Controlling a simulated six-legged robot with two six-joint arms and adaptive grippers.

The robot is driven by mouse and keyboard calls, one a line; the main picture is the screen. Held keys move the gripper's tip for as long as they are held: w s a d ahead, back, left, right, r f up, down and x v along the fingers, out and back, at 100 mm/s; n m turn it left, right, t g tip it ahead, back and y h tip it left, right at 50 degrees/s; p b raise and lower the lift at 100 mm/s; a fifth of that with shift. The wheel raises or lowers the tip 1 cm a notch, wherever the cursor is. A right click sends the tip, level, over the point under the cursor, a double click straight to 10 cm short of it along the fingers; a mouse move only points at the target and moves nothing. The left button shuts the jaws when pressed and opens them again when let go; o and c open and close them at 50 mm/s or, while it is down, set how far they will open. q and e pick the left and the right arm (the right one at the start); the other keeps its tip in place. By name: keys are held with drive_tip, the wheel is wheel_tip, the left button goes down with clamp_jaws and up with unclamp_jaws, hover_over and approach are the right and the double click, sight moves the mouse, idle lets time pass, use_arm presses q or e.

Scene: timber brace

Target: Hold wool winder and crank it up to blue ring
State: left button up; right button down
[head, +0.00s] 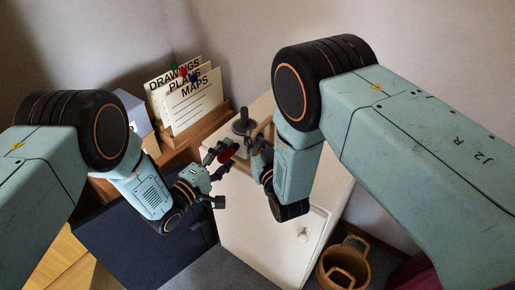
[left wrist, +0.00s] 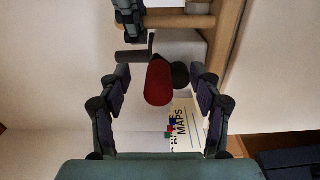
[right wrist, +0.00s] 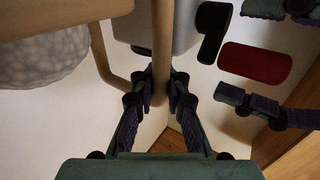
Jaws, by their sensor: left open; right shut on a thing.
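The wool winder has a red crank grip (head: 228,154) on a dark crank arm (right wrist: 213,32), a grey body (right wrist: 185,25) and a pale wooden frame (right wrist: 162,40). My right gripper (right wrist: 160,88) is shut on an upright wooden bar of this frame. My left gripper (head: 217,176) is open. In the left wrist view the red grip (left wrist: 159,82) stands between its spread fingers (left wrist: 161,78), with a gap on both sides. A white wool ball (right wrist: 42,62) shows beside the frame in the right wrist view. I cannot make out a blue ring.
The winder is at a white cabinet (head: 275,222). A wooden file holder (head: 200,132) with labelled cards (head: 193,103) stands behind my left gripper. A wicker basket (head: 343,268) is on the floor at the lower right. The dark surface (head: 135,235) below my left arm looks clear.

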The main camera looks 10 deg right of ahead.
use_arm(q)
drive_tip(key=shift+v, duration=3.7)
use_arm(e)
drive_tip(key=c, duration=1.3)
unclamp_jaws()
drive_tip(key=shift+o, duration=0.2)
